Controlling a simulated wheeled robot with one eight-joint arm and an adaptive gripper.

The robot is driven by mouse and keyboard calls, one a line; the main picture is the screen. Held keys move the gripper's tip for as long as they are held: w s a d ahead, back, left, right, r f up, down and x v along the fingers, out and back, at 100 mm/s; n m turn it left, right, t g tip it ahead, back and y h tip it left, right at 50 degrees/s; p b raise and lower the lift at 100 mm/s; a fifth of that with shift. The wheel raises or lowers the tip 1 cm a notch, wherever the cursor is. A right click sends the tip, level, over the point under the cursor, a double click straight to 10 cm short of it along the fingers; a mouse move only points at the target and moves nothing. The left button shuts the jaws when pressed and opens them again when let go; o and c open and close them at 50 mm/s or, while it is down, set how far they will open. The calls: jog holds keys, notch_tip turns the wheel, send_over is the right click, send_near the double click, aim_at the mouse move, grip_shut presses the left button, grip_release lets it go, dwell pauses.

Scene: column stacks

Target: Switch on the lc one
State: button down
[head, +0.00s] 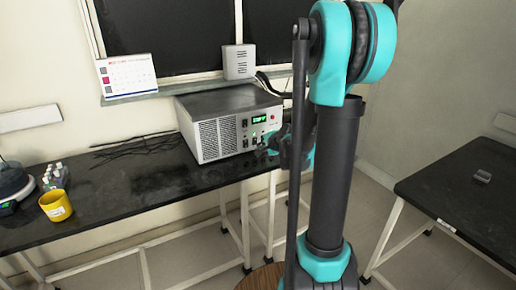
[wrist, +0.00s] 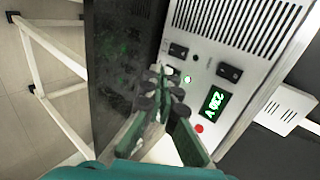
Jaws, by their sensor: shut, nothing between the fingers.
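A grey metal power unit (head: 208,139) stands on the black bench, and its front panel (wrist: 205,65) fills much of the wrist view. No "lc" label is readable. My gripper (wrist: 158,73) is shut and empty, its fingertips in front of the panel near the green lamp; contact cannot be told. The fingers hide part of the panel.
The black bench (head: 120,190) holds a yellow cup (head: 56,206), small bottles and thin dark rods at left. A second black table (head: 465,215) stands right, with floor between.

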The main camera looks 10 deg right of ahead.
send_near(246, 147)
jog(key=x, duration=0.3)
jog(key=f+x, duration=0.1)
jog(key=x, duration=0.1)
jog(key=shift+s+f, duration=0.1)
jog(key=shift+s, duration=0.05)
jog(key=shift+w+a+f, duration=0.1)
jog(key=shift+w+a, duration=0.05)
jog(key=shift+w, duration=0.55)
jog(key=shift+w+a+f, duration=0.1)
jog(key=shift+w+f, duration=0.05)
jog(key=shift+w, duration=0.15)
jog(key=shift+r, duration=0.85)
